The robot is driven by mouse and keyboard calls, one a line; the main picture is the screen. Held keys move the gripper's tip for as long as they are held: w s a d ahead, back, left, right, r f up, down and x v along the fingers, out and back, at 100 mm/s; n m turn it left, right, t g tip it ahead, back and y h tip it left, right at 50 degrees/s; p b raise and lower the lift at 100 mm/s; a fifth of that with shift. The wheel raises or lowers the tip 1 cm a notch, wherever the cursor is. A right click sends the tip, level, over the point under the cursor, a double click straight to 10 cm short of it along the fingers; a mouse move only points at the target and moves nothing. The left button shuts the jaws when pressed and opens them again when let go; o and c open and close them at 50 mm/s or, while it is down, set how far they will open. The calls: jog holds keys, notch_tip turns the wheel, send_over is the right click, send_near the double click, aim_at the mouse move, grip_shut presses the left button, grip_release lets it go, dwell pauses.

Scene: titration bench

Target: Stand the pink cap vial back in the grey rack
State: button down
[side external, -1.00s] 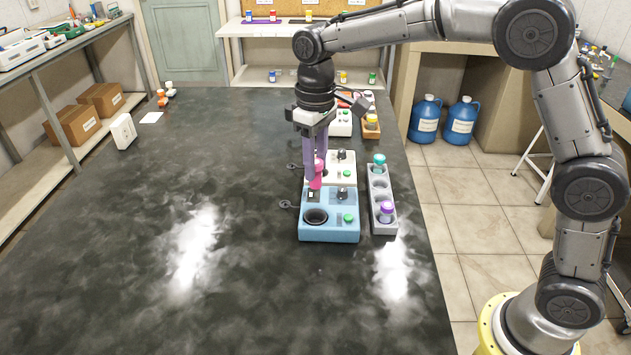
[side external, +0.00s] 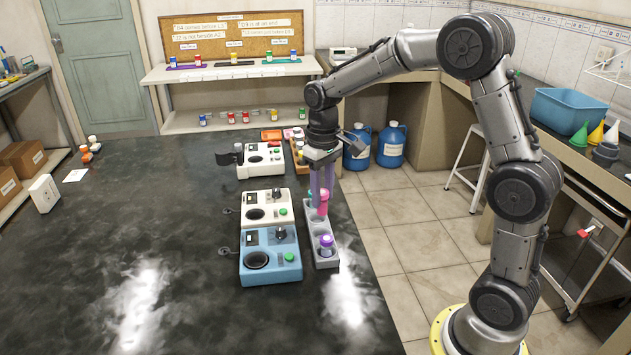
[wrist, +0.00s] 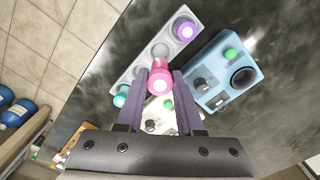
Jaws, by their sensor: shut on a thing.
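My gripper (side external: 322,196) is shut on the pink cap vial (side external: 322,209), which hangs roughly upright between the fingers. In the side view it is over the far half of the grey rack (side external: 334,262); whether its lower end touches the rack is unclear. The wrist view also shows the pink vial (wrist: 160,78) between the fingers, in front of the rack (wrist: 118,73). A purple cap vial (side external: 326,241) stands in the rack's near end. A teal cap vial (wrist: 122,95) is at the other end, mostly hidden by my gripper in the side view. Empty holes lie between them.
A blue instrument (side external: 270,269) and a cream instrument (side external: 280,207) stand close at the rack's left. Another white instrument (side external: 252,168) is farther back, with a wooden block (side external: 299,152) by it. The table's right edge runs close by the rack.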

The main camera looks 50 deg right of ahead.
aim_at(322, 211)
jog(key=shift+f, duration=2.6)
jog(key=shift+f, duration=1.45)
dwell(0.4)
jog(key=shift+c, duration=2.3)
grip_release()
jog(key=o, duration=0.4)
jog(key=shift+r, duration=3)
